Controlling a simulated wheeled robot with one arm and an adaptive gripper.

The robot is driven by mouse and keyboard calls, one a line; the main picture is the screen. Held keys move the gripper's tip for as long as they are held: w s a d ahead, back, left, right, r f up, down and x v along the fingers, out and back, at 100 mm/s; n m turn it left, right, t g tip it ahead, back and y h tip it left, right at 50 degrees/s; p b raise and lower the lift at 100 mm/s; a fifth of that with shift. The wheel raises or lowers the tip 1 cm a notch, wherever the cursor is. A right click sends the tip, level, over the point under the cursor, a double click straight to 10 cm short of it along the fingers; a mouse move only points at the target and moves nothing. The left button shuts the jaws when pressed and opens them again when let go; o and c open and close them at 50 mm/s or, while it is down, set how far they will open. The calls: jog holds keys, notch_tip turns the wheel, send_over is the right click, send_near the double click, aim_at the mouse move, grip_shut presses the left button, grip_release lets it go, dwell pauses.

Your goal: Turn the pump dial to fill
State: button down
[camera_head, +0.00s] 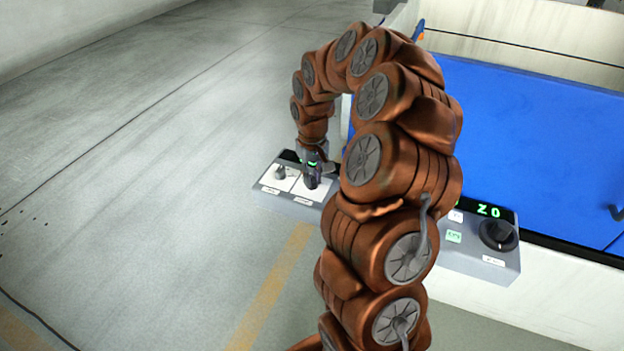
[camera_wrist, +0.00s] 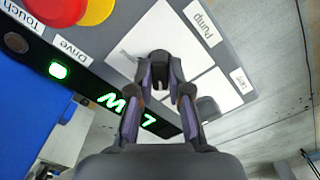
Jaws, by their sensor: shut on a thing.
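The pump dial (camera_wrist: 160,58) is a small dark knob on a white plate, beside the label "Pump" (camera_wrist: 205,23) in the wrist view. My gripper (camera_wrist: 161,80) reaches over it with its purple-lined fingers closed in from both sides, shut on the dial. The fingers hide much of the dial, so I cannot tell where it points. In the head view my gripper (camera_head: 312,180) is down on the right-hand white plate at the left end of the grey control panel (camera_head: 270,202).
A second small grey knob (camera_head: 280,172) sits on the plate just left of my gripper. A red and yellow button (camera_wrist: 85,10) is close by in the wrist view. A large black knob (camera_head: 498,234) and green display are at the panel's right end. A blue surface (camera_head: 520,140) lies behind.

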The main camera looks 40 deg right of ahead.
aim_at(312, 178)
jog(key=shift+n, duration=0.5)
jog(key=c, duration=1.1)
grip_release()
notch_tip(312, 178, up, 12)
dwell(0.3)
